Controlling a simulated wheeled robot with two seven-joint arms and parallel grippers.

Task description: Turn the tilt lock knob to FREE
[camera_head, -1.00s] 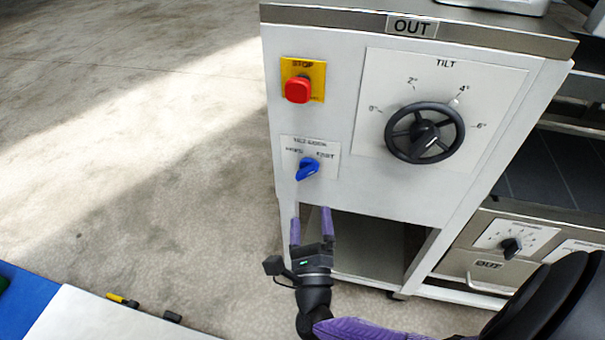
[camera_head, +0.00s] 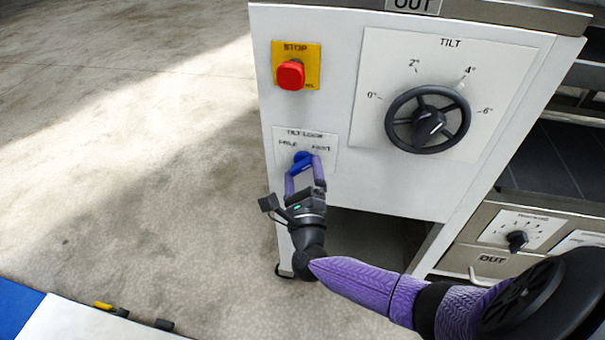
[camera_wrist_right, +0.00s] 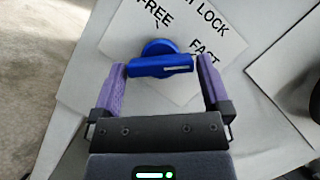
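The blue tilt lock knob (camera_head: 302,162) is on the white TILT LOCK plate (camera_head: 326,148) on the machine's front panel. In the right wrist view the knob (camera_wrist_right: 160,62) lies between FREE and FAST lettering, with a white mark on the right end of its handle, toward FAST. My right gripper (camera_head: 305,178) is open, its two purple fingers on either side of the knob's handle. In the right wrist view its fingertips (camera_wrist_right: 160,72) stand close to both handle ends; I cannot tell whether they touch. My left gripper is not in view.
Above the knob is a red STOP button (camera_head: 290,75) on a yellow plate. To the right is a black TILT handwheel (camera_head: 428,119) with a degree scale. A small black knob (camera_head: 517,241) is at the lower right. Open floor lies to the left.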

